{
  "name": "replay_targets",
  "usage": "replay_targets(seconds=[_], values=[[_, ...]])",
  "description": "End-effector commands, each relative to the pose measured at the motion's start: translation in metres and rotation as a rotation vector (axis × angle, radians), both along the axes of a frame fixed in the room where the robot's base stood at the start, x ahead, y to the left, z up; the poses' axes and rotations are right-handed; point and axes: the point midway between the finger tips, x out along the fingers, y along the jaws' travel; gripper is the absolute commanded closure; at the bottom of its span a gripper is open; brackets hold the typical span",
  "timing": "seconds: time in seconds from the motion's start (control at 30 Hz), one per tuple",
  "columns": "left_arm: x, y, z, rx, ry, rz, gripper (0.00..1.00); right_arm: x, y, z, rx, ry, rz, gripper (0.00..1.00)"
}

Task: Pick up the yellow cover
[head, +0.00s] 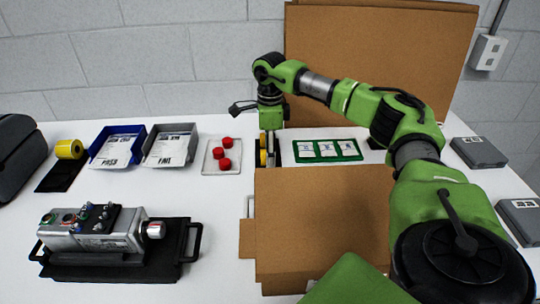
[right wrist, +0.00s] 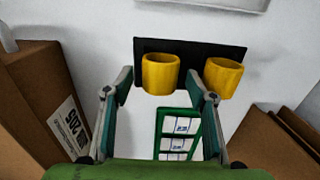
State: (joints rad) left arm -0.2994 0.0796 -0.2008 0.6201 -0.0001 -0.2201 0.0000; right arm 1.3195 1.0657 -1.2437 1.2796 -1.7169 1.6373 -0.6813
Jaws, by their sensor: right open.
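Two yellow covers stand side by side on a black plate (right wrist: 190,47) in the right wrist view. The left yellow cover (right wrist: 160,76) lies ahead, between the fingertips of my right gripper (right wrist: 160,92); contact cannot be told. The other yellow cover (right wrist: 223,78) is to the right, beyond the right finger. In the head view my right gripper (head: 270,148) points down over the table, and a sliver of a yellow cover (head: 263,158) shows by its fingers; the rest is hidden. My right gripper is open. My left gripper is out of view.
A cardboard box (head: 320,220) stands just in front of the gripper. A green tray (head: 355,156) with white cards is to the right. A white tray with red caps (head: 225,142) is to the left. The encoder unit (head: 95,232) sits front left.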

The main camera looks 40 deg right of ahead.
Motion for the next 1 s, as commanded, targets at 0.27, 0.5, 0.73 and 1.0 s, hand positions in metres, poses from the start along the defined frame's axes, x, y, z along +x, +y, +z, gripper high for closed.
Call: replay_targets(seconds=[0.27,0.5,0.73,1.0], values=[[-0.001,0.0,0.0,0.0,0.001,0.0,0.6,0.0,0.0,0.0,0.0,0.0,0.0,0.71],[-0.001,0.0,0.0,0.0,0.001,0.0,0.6,0.0,0.0,0.0,0.0,0.0,0.0,0.76],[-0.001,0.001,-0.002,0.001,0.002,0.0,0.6,0.001,0.0,0.008,0.001,-0.003,0.0,0.76],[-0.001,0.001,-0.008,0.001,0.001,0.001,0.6,0.002,0.001,0.06,0.0,-0.006,0.001,0.76]])
